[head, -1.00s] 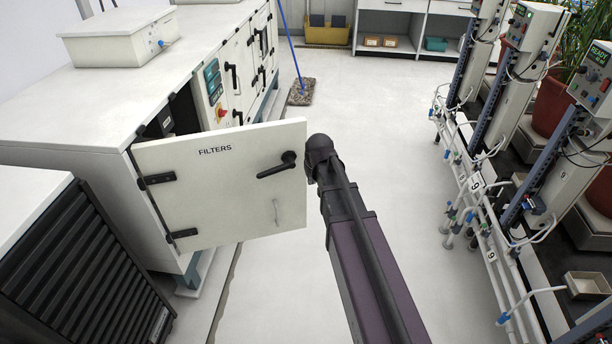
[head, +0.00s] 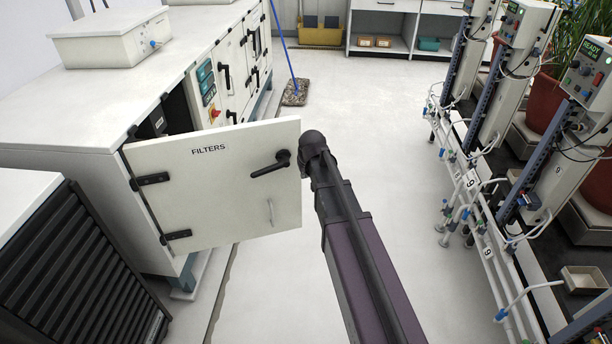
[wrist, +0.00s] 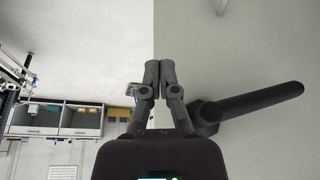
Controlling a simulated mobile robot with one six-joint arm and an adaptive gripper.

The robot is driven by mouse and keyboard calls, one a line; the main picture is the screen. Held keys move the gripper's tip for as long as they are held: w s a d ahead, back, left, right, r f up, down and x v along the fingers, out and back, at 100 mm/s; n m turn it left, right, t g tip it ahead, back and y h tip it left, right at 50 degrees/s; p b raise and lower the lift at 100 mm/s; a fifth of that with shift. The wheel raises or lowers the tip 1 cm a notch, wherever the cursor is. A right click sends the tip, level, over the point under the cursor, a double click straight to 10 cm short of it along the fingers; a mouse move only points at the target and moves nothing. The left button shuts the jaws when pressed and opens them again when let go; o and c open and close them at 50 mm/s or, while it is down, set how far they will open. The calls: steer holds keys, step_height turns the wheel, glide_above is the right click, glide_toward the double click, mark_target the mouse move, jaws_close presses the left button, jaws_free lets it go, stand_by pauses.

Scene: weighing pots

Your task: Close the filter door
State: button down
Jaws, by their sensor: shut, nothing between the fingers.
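The white filter door (head: 215,205), labelled FILTERS, stands wide open on its left-side hinges. It has a black lever handle (head: 271,165) near its free edge and a small pale pull below. The dark opening of the filter cabinet (head: 60,130) shows behind it. My arm's dark end is beside the door's free right edge in the head view; the fingers are hidden there. In the wrist view my gripper (wrist: 152,75) is shut and empty, its tips at the door's edge, with the handle (wrist: 255,103) to the right. I cannot tell whether it touches the door.
A dark louvred unit (head: 75,275) stands at the near left. Pot weighing stands (head: 530,100) with white pipes (head: 480,240) line the right. A blue-handled mop (head: 295,92) stands on the floor further back. The floor between the door and the stands is otherwise clear.

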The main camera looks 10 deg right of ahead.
mark_target(298, 183)
steer(key=shift+w+a+f+b, duration=0.15)
steer(key=shift+w+f+b, duration=1.6)
steer(key=shift+f, duration=0.15)
steer(key=shift+w+a+f+b, duration=0.1)
steer(key=shift+w+f+b, duration=1.65)
steer(key=shift+f, duration=0.1)
steer(key=shift+w, duration=0.1)
